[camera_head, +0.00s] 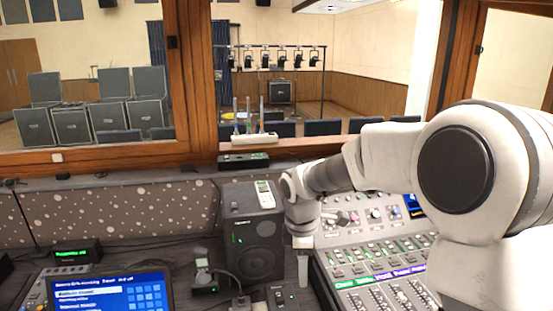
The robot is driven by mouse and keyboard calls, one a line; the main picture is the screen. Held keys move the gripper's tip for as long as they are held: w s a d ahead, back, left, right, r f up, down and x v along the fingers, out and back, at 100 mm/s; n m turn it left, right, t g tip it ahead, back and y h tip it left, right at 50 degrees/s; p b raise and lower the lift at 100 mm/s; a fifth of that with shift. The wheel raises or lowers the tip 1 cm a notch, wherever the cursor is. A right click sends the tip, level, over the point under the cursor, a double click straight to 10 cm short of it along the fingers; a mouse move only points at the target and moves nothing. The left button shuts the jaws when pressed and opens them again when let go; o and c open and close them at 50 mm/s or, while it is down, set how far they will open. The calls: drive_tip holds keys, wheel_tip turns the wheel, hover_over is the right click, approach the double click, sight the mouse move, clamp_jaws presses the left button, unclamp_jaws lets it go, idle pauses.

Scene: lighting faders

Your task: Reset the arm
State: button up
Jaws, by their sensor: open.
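My white arm comes in from the right edge and reaches left across the mixing console (385,265). My gripper (303,280) hangs down at the arm's end, over the console's left edge and just right of the black speaker (253,240). It is open and I see nothing held in it. The fingers are small and partly seen edge-on. The arm hides the right part of the console and some of its upper controls.
A blue-screened monitor (110,293) stands at the lower left. A handset on a stand (203,270) and a small black box (282,297) sit near the speaker. A wooden-framed window (195,80) is behind the desk, with a white power strip (253,138) on its sill.

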drive_tip(key=s+d+r+m+t, duration=0.1)
drive_tip(key=s+d+r+m, duration=0.1)
drive_tip(key=s+m, duration=0.3)
drive_tip(key=s+d+r+m+t, duration=0.1)
drive_tip(key=s+d+r+m, duration=0.2)
drive_tip(key=s, duration=0.8)
drive_tip(key=s+d+r+m+t, duration=0.2)
drive_tip(key=s+d+r+m, duration=0.1)
drive_tip(key=s+r+m, duration=0.3)
drive_tip(key=s+m, duration=0.2)
drive_tip(key=m, duration=0.1)
drive_tip(key=shift+y, duration=0.4)
drive_tip(key=shift+w+a, duration=0.1)
drive_tip(key=shift+a, duration=0.1)
